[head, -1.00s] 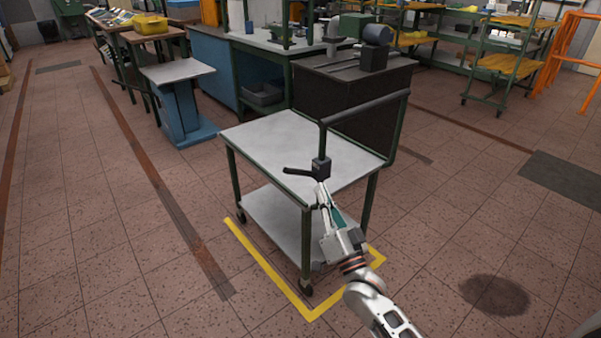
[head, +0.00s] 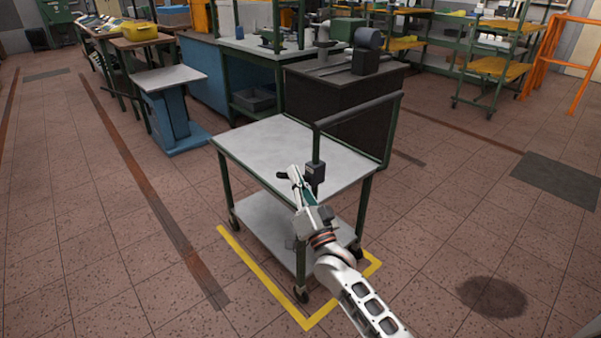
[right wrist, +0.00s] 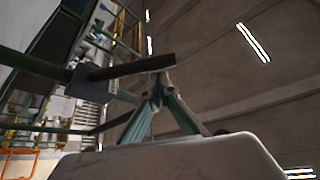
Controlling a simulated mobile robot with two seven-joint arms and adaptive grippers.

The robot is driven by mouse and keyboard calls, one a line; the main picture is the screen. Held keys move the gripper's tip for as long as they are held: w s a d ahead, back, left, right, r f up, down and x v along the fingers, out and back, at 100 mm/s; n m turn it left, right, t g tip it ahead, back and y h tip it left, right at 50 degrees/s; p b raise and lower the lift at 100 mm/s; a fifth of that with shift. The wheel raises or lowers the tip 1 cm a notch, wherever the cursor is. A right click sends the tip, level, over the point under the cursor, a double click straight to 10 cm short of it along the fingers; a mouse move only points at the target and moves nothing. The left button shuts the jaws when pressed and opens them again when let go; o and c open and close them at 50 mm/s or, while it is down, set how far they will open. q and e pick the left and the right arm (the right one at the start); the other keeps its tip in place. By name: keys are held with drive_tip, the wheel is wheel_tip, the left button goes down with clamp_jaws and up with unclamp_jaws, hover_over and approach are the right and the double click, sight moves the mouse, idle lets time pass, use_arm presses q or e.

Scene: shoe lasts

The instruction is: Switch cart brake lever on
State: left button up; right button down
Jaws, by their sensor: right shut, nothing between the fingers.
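The cart (head: 255,140) has a grey top, a lower shelf and green legs. Its black brake lever (head: 282,175) sticks out to the left from a dark box (head: 315,172) on the handle post. My right gripper (head: 294,170) is shut and empty beside the lever, hiding part of it in the head view. In the right wrist view the lever (right wrist: 125,67) runs across the picture from its box (right wrist: 84,77). The closed fingertips (right wrist: 157,82) overlap the lever near its free end; I cannot tell whether they touch it. My left gripper is out of view.
The cart stands over yellow floor tape (head: 262,276). A dark cabinet (head: 340,100) is close behind it, and a small blue stand (head: 172,112) is at its back left. The floor to the left and right is open.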

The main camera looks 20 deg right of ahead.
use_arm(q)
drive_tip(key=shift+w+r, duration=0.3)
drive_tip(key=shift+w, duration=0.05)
use_arm(e)
drive_tip(key=shift+a+f, duration=0.1)
drive_tip(key=shift+a, duration=0.1)
use_arm(q)
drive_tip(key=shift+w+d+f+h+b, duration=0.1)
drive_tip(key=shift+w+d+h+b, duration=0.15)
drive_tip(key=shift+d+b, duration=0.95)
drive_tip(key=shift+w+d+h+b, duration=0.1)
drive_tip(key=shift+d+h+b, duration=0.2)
drive_tip(key=shift+b, duration=1.7)
use_arm(e)
wheel_tip(320, 180, down, 8)
drive_tip(key=a+n+g+y, duration=0.1)
drive_tip(key=n+g+y, duration=0.1)
drive_tip(key=n+y, duration=0.8)
drive_tip(key=shift+s+a+n, duration=0.35)
drive_tip(key=shift+n, duration=2.55)
